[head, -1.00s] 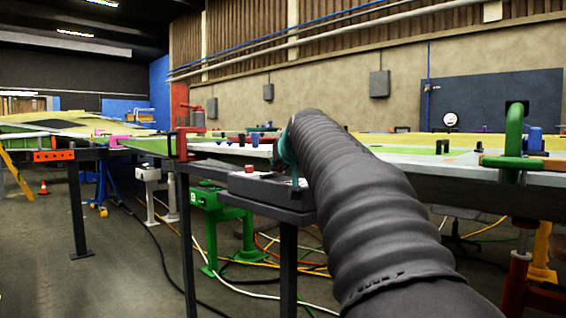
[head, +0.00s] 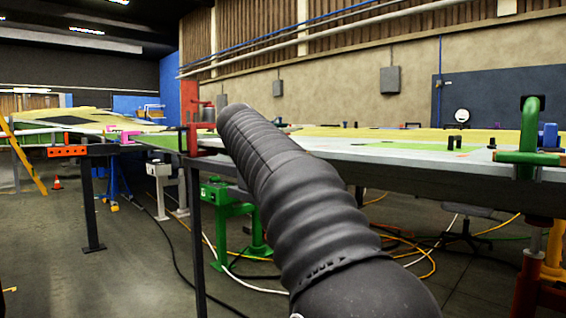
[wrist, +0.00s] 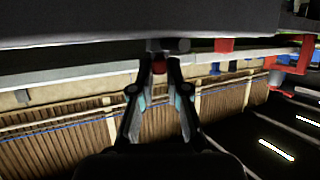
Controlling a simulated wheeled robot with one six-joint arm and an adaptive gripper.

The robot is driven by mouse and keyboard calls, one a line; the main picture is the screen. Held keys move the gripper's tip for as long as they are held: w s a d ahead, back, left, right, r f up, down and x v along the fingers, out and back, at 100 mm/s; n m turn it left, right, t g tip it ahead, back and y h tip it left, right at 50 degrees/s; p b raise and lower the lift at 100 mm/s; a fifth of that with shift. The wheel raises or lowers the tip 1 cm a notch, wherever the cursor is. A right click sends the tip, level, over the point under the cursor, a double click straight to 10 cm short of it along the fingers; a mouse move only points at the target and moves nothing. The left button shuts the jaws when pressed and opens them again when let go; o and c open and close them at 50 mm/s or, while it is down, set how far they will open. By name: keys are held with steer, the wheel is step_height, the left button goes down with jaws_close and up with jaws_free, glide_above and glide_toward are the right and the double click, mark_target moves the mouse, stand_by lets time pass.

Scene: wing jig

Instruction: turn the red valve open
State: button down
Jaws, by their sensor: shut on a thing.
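In the wrist view my gripper (wrist: 160,62) has its two fingers drawn together at the tips. In the head view my black ribbed arm hides the gripper and the valve.
A long wing panel on a jig (head: 400,160) runs across the right. A red clamp (head: 192,140) stands left of my arm and a green clamp (head: 528,140) at the right. A green stand (head: 218,196) is below. Cables cross the floor; open floor lies at left.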

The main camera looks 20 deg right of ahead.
steer(key=m+g+h, duration=0.1)
steer(key=w+a+m+g+p, duration=0.1)
steer(key=shift+r+g+h, duration=0.1)
steer(key=shift+g+h, duration=0.2)
steer(key=shift+h, duration=0.1)
steer(key=shift+w+a+m+g+h+p, duration=0.1)
steer(key=shift+w+m+g+h+p, duration=0.2)
steer(key=shift+m+g+p, duration=0.4)
steer(key=shift+w+a+m+g+h+p, duration=0.15)
steer(key=shift+m+g+h+p, duration=0.25)
steer(key=shift+m+g+p, duration=0.3)
steer(key=shift+d+f, duration=0.1)
steer(key=shift+f, duration=0.1)
steer(key=c, duration=1.2)
jaws_free()
steer(key=shift+o, duration=0.2)
steer(key=v, duration=1.2)
